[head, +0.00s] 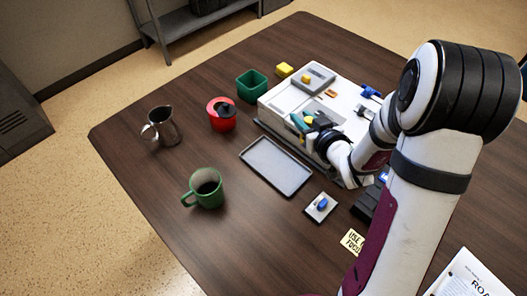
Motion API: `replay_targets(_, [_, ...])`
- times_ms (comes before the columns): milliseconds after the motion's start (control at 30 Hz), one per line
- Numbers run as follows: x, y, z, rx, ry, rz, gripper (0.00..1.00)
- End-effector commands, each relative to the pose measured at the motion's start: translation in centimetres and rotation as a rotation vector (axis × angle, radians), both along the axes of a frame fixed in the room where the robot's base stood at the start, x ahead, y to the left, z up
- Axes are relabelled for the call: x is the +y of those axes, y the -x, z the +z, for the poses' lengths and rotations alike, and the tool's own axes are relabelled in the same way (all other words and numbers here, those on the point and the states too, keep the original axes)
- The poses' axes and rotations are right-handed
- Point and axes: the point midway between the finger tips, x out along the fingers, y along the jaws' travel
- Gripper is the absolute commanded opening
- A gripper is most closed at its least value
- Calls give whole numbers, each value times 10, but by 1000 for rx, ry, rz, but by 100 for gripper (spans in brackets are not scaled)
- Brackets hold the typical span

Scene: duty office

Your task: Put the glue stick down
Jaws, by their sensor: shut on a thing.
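My gripper (304,122) is over the near left part of the white box-like unit (281,105), above its top or its near edge; I cannot tell the height. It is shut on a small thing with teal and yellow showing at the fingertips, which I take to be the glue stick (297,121). The fingers and the small size hide most of its shape. Whether it touches the unit below cannot be told.
An empty grey tray (276,166) lies just in front of the unit. A green mug (206,190), red pot (222,117), metal pitcher (163,128) and green bin (252,85) stand to the left. A small plate with a blue item (321,205) lies nearer. The table's left front is bare.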

Motion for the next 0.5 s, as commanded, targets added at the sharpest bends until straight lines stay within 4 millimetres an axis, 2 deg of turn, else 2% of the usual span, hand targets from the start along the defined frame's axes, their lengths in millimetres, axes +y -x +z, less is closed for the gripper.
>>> replay_targets(200, [63,-19,-40,4,2,12,0])
replay_targets(300, [87,-28,-56,3,3,8,0])
replay_targets(467, [104,-36,-70,2,2,4,0])
replay_targets(500, [104,-36,-79,5,3,2,0])
